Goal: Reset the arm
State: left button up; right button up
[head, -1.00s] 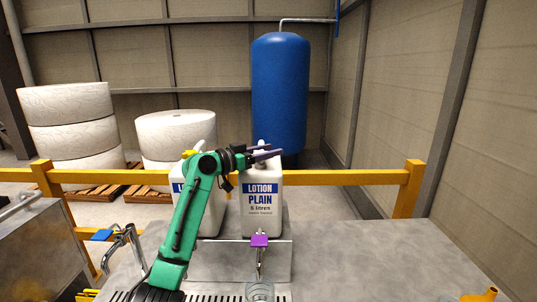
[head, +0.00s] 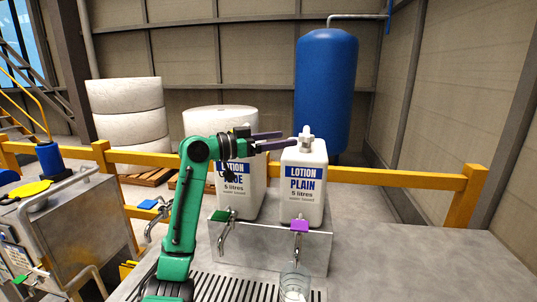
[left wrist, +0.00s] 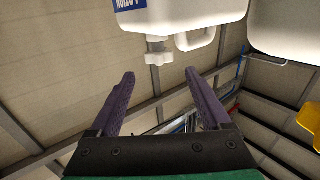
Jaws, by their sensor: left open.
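My left gripper (head: 287,140) points right at cap height, in front of the white lotion jug with a partly hidden label (head: 242,200). Its two dark purple fingers are apart with nothing between them. The fingertips end near the cap of the LOTION PLAIN jug (head: 303,205); I cannot tell whether they touch. In the left wrist view, the open fingers (left wrist: 160,76) show empty, with an upside-down white jug (left wrist: 185,14) beyond them. My green left arm rises from the lower left. My right gripper is not in view.
A steel stand below the jugs carries a green-handled tap (head: 223,216) and a purple-handled tap (head: 299,226). A clear glass (head: 294,281) stands under the purple one. A yellow rail (head: 400,183) runs behind. The tabletop at right (head: 420,255) is clear.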

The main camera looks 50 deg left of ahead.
pick_arm(q)
jog(key=v, duration=0.3)
jog(key=shift+s+b, duration=0.2)
jog(key=shift+b, duration=0.15)
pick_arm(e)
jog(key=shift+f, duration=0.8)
